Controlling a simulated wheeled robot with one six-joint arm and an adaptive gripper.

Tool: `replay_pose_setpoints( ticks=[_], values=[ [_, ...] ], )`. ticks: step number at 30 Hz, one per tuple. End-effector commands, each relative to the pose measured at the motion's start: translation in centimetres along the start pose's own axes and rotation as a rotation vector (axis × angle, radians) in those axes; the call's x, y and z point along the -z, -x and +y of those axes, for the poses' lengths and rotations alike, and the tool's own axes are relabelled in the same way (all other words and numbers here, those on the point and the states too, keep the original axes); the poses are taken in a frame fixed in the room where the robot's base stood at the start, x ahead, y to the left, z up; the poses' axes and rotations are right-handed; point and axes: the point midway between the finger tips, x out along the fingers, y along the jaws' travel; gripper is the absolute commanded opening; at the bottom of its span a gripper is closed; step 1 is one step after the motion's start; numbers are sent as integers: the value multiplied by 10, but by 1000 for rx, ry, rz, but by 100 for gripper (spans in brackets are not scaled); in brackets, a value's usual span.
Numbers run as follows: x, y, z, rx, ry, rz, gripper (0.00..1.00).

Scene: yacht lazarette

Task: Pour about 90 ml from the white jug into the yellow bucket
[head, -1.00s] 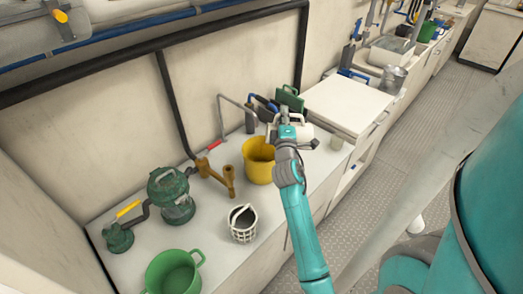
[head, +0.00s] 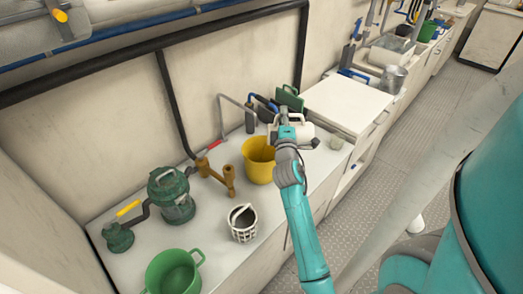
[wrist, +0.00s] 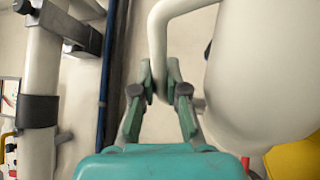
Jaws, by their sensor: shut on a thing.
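The white jug (head: 303,132) is held up beside and above the yellow bucket (head: 257,168), toward the bucket's right rim. My gripper (wrist: 160,88) is shut on the jug's handle in the wrist view, with the white jug body (wrist: 262,70) filling the right side. In the head view my wrist and arm hide part of the jug and the bucket's right side. A piece of the yellow bucket (wrist: 295,160) shows at the lower right of the wrist view. I cannot see the jug's contents, its exact tilt or any liquid stream.
A white basket-like container (head: 243,224), a brass fitting (head: 222,178), a dark green canister (head: 172,195) and a green bucket (head: 172,275) stand on the bench left of the yellow bucket. A raised white cabinet top (head: 348,105) and a small glass (head: 337,141) are to the right.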

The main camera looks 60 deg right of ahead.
Motion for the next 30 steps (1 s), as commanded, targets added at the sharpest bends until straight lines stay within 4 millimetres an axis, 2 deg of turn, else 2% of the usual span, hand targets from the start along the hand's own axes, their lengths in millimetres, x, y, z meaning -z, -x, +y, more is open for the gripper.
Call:
replay_pose_setpoints(
  ticks=[30],
  values=[
    [3,0,0,-1,35,7,0]
  ],
)
